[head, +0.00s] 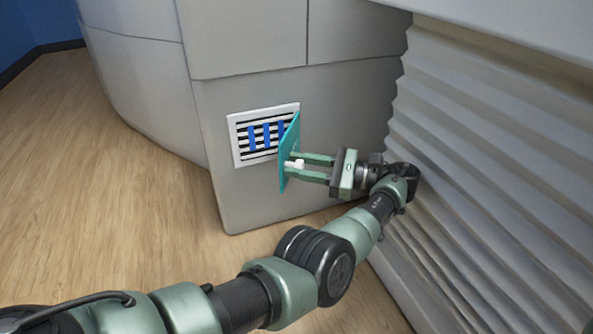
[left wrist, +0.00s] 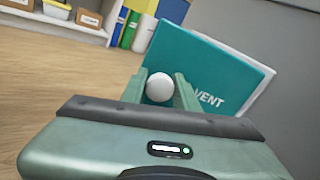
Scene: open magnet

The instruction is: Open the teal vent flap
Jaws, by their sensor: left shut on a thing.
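The teal vent flap (head: 289,153) stands swung out from a white vent frame (head: 236,143) on the grey wall in the head view. The frame's slats and several blue strips (head: 266,135) are uncovered. In the left wrist view the flap (left wrist: 218,67) fills the upper middle and shows the word VENT. My left gripper (head: 298,166) comes from the right and is shut on the flap's round white knob (left wrist: 161,84). The left fingers (left wrist: 160,88) lie on either side of the knob. My right gripper is in neither view.
A corrugated grey panel (head: 470,170) stands close to the right of my left arm. Wooden floor (head: 90,180) is clear on the left. Shelves (left wrist: 62,22) with boxes and several coloured upright items show in the left wrist view's background.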

